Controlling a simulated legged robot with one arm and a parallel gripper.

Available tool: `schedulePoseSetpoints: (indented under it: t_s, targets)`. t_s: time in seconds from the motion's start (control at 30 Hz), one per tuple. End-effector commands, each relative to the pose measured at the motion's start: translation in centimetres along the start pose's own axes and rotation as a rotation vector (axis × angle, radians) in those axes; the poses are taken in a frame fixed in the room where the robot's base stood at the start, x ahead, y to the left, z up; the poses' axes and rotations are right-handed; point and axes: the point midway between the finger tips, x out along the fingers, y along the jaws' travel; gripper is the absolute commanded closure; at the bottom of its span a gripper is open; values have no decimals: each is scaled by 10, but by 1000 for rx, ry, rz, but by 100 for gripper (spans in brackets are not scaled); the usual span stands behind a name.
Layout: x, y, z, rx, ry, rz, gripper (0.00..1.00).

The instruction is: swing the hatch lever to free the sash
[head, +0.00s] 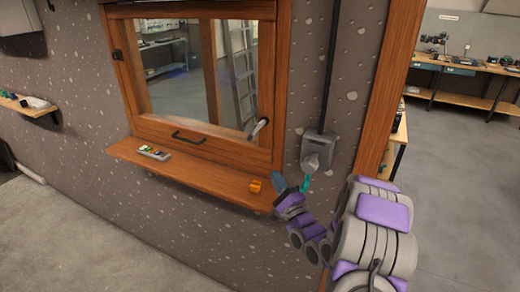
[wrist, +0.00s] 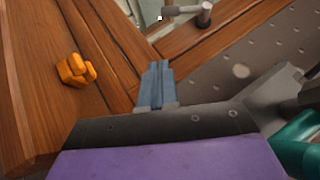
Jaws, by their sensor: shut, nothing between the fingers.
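The hatch lever (head: 258,129) is a small grey metal handle at the lower right corner of the sash (head: 220,146). It also shows at the top of the wrist view (wrist: 186,11), as a bar with a round pivot. The wooden-framed glass sash sits down in its frame, with a dark pull handle (head: 188,138) on its bottom rail. My gripper (head: 277,179) is in front of the right end of the sill, below the lever and apart from it. In the wrist view its blue fingers (wrist: 157,68) are together and empty, pointing up towards the lever.
An orange block (head: 255,186) lies on the wooden sill (head: 215,180), left of my fingers; a small tray of coloured items (head: 154,153) lies further left. A grey wall box (head: 318,148) with a teal-ended handle (head: 306,183) is close right of my gripper. A doorway opens further right.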

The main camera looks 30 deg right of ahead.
Motion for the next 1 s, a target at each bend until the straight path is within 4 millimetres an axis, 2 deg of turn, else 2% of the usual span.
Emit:
schedulePoseSetpoints:
  t_s: [0.2, 0.63, 0.87, 1.0]
  targets:
    - [-7, -6, -5, 71, -3, -63, 100]
    - [-4, -7, -3, 70, -4, -65, 100]
    - [23, -10, -1, 70, -10, -66, 100]
    - [50, -12, -1, 70, -10, -70, 100]
